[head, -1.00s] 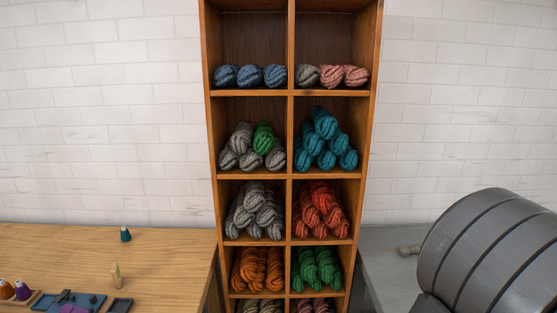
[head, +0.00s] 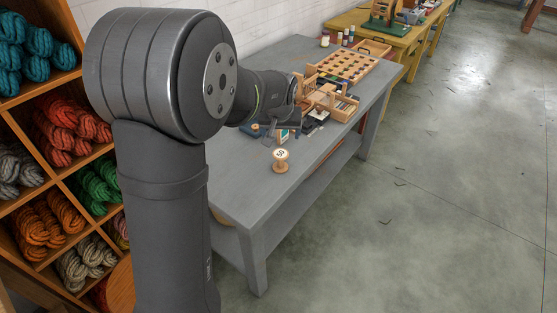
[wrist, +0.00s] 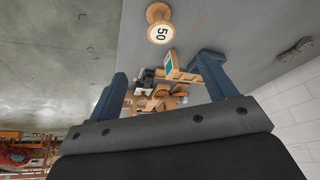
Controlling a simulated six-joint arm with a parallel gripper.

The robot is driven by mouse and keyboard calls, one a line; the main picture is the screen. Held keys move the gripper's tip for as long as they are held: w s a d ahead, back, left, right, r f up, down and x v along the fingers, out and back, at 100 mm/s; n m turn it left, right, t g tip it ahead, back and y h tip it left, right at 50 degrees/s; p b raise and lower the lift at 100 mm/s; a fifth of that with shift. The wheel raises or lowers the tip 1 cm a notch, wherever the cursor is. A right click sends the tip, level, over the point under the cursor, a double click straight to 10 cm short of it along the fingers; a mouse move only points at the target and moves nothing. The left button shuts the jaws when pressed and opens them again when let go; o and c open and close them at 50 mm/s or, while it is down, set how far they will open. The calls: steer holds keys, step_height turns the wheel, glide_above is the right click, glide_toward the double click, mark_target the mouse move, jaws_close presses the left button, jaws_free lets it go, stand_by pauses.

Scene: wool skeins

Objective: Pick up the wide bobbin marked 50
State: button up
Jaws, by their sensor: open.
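The wide wooden bobbin marked 50 (head: 281,161) stands upright on the grey table near its front edge. Its pale round top with the number 50 faces up. In the wrist view the bobbin (wrist: 159,31) is at the top, beyond my fingertips and clear of them. My gripper (wrist: 163,66) is open, with its two blue-grey fingers spread and no bobbin between them. In the head view my gripper is partly hidden by my arm, over the table behind the bobbin.
Wooden racks and small tools (head: 325,100) crowd the table behind the bobbin. A tray of small pieces (head: 345,66) lies farther back. A shelf of wool skeins (head: 62,175) stands left. The tabletop around the bobbin is mostly bare.

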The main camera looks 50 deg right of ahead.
mark_target(280, 154)
steer(key=x, duration=1.7)
steer(key=shift+a+f, duration=0.1)
steer(key=c, duration=1.1)
